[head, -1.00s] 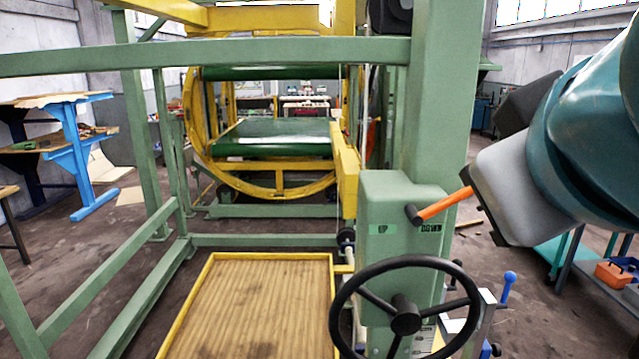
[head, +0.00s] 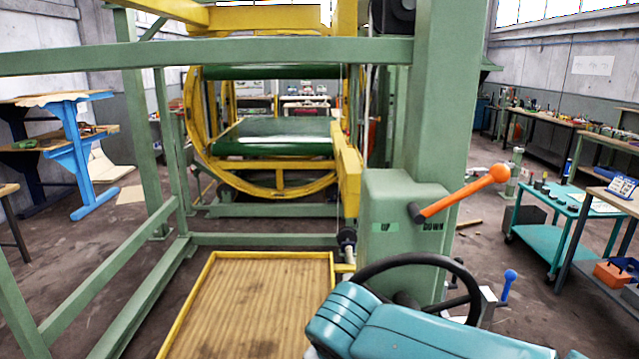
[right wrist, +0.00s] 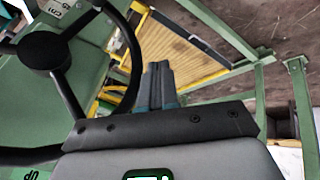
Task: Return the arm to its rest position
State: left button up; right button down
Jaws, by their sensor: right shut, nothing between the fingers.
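My right gripper shows in the right wrist view (right wrist: 158,85). Its two dark fingers are together with nothing between them. It is apart from the black handwheel (right wrist: 55,55), which lies to its left in that view. In the head view my teal right arm crosses low in front of the handwheel (head: 462,272) and hides its lower part; the right gripper itself is not visible there. My left arm and gripper are in neither view.
An orange lever (head: 465,193) sticks out from the green control box (head: 385,245), tilted up to the right. A yellow-rimmed wooden platform (head: 245,310) lies left of it. Green frame posts (head: 445,120) stand close. A teal cart (head: 550,228) stands at right.

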jog(key=s+d+f+m+g+y, duration=0.1)
jog(key=s+f+g, duration=0.15)
jog(key=f, duration=0.65)
jog(key=s+d+f+m+g+y, duration=0.15)
jog(key=s+f, duration=0.25)
jog(key=f, duration=0.5)
jog(key=s+d+f+m+g+y, duration=0.1)
jog(key=s+d+f+m, duration=0.15)
jog(key=f, duration=0.75)
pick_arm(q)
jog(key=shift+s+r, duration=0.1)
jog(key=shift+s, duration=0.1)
pick_arm(e)
jog(key=s+d+f+m, duration=0.4)
jog(key=s+f, duration=0.6)
jog(key=s, duration=0.3)
jog(key=shift+s+d+f+m+g, duration=0.2)
jog(key=shift+f+m+g, duration=0.1)
jog(key=shift+m, duration=0.5)
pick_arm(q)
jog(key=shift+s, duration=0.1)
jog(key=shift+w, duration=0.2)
pick_arm(e)
jog(key=shift+w, duration=0.15)
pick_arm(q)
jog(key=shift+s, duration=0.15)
